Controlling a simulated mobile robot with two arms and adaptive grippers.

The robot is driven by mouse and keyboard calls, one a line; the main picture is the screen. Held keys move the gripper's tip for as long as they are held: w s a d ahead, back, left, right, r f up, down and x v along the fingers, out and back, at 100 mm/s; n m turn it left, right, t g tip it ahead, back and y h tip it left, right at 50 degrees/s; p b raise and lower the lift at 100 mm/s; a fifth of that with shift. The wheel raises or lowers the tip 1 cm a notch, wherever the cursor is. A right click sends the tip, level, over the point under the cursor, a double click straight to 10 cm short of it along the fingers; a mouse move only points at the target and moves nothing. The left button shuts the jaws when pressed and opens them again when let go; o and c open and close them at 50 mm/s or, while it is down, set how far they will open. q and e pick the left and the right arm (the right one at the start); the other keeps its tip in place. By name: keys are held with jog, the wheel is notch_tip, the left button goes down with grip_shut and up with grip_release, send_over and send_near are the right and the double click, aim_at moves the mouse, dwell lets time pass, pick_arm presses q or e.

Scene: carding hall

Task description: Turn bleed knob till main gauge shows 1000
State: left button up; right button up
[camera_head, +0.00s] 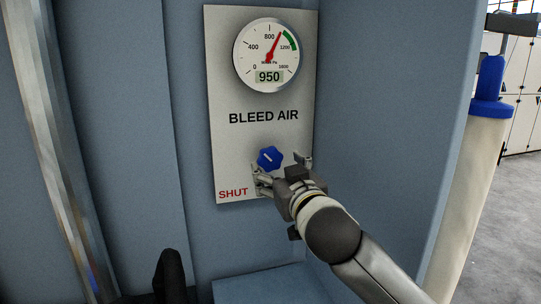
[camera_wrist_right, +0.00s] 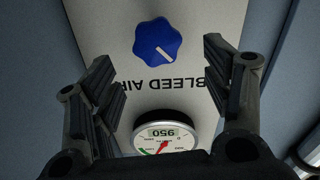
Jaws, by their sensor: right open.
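The blue bleed knob (camera_head: 269,158) is on a pale panel (camera_head: 226,150) below the words BLEED AIR. It has a lobed rim and a white pointer line. The main gauge (camera_head: 269,55) above it reads 950 on its digital display, with a red needle near the start of the green arc. My right gripper (camera_head: 282,168) is open at the knob, its fingers apart and not closed on it. In the right wrist view the knob (camera_wrist_right: 158,40) shows upside down between and beyond the open fingers (camera_wrist_right: 165,80), apart from both. My left gripper is not clearly seen.
The panel sits on a blue-grey machine wall (camera_head: 150,120) with a side wall (camera_head: 390,110) close on the right. A blue ledge (camera_head: 265,285) juts out below. A cream cylinder with a blue top (camera_head: 490,106) stands farther right.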

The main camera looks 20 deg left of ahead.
aim_at(271, 160)
jog(key=x, duration=0.3)
jog(key=shift+p, duration=0.35)
jog(key=p+x, duration=0.1)
jog(key=x, duration=0.2)
jog(key=shift+w+a, duration=0.15)
jog(key=shift+w, duration=0.25)
jog(key=shift+w+a+f, duration=0.1)
jog(key=shift+w+a, duration=0.15)
jog(key=shift+w, duration=0.2)
jog(key=c, duration=1)
jog(key=shift+n+p, duration=0.75)
jog(key=shift+n, duration=0.35)
jog(key=shift+c, duration=0.2)
jog(key=n+p, duration=0.1)
jog(key=n, duration=0.2)
pick_arm(q)
jog(key=r, duration=0.1)
jog(key=w+r, duration=0.1)
jog(key=r, duration=0.2)
jog(key=shift+w+r, duration=0.25)
jog(key=shift+r, duration=0.05)
